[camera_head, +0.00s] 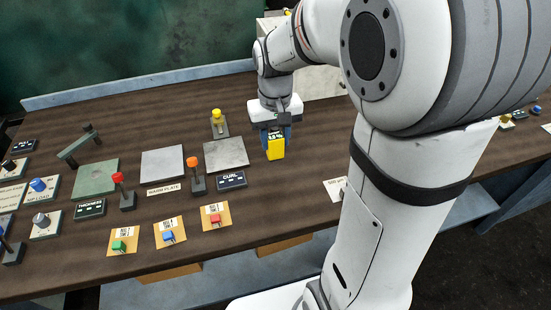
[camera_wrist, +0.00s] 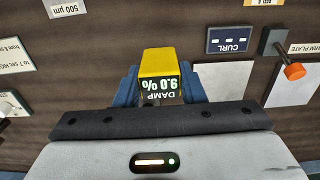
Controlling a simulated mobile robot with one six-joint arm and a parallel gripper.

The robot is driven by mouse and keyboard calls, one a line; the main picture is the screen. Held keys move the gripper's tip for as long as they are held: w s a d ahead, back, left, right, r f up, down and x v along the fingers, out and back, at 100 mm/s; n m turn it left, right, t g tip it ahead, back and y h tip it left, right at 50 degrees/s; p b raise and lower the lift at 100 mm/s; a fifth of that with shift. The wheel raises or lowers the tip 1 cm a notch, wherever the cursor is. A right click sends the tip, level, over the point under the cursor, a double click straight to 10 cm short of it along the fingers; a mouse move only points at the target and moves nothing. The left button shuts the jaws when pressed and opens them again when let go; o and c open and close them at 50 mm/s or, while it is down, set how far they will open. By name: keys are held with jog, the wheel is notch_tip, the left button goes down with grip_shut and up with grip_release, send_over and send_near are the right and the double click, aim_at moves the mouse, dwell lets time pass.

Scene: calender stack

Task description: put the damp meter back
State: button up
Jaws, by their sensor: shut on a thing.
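The damp meter (camera_head: 276,148) is a small yellow block with a dark display. In the wrist view the meter (camera_wrist: 160,62) reads "DAMP 9.0%", upside down in that picture. My gripper (camera_head: 275,134) is shut on it, with a blue finger on either side; the fingers also show in the wrist view (camera_wrist: 158,88). The meter is upright over the brown table (camera_head: 215,258), right of the grey plate beside the CURL display. I cannot tell whether its base touches the table.
The CURL display (camera_head: 231,181), a grey plate (camera_head: 226,154), the warm plate (camera_head: 162,164) and an orange-knobbed lever (camera_head: 195,175) stand to the left. A yellow-knobbed post (camera_head: 218,122) is behind. Tagged coloured pieces lie near the front edge.

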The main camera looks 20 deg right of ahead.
aim_at(276, 159)
jog(key=shift+f, duration=3.5)
jog(key=shift+f, duration=0.2)
jog(key=o, duration=1.2)
jog(key=shift+o, duration=0.2)
